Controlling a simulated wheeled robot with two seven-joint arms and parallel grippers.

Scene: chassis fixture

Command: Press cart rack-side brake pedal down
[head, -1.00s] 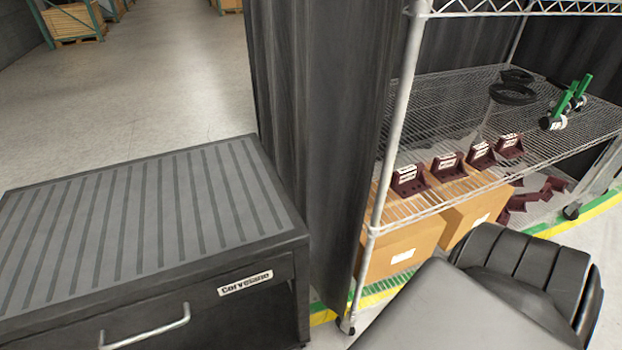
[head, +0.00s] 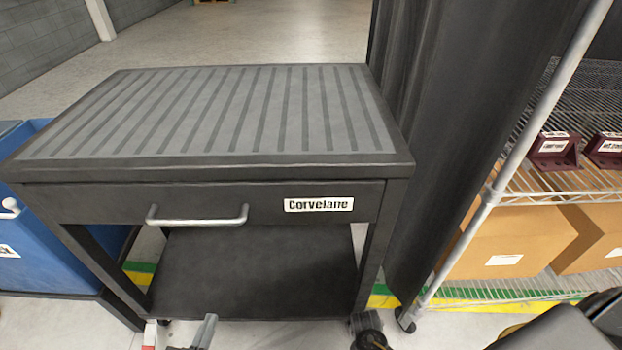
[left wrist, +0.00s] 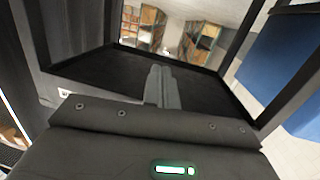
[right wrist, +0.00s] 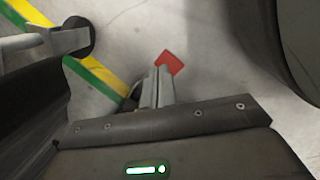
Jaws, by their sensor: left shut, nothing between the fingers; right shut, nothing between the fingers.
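The black cart (head: 290,172) with a drawer and a "Corvelane" label stands in front of me. A caster (head: 366,328) shows below its rack-side front leg. A flat red pedal (right wrist: 169,63) lies low over the floor in the right wrist view. My right gripper (right wrist: 158,72) is shut and empty, its fingertips overlapping the pedal's near edge in the picture; I cannot tell whether they touch. My left gripper (head: 208,320) is shut and empty before the cart's lower shelf; it also shows in the left wrist view (left wrist: 158,70). A small red-and-white piece (head: 149,336) shows near the left front leg.
The wire rack (head: 490,197) with cardboard boxes (head: 512,240) and maroon brackets stands right of the cart, past a dark curtain (head: 455,130). A blue bin (head: 40,255) is close on the left. A rack caster (right wrist: 76,32) stands near the green-yellow floor stripe.

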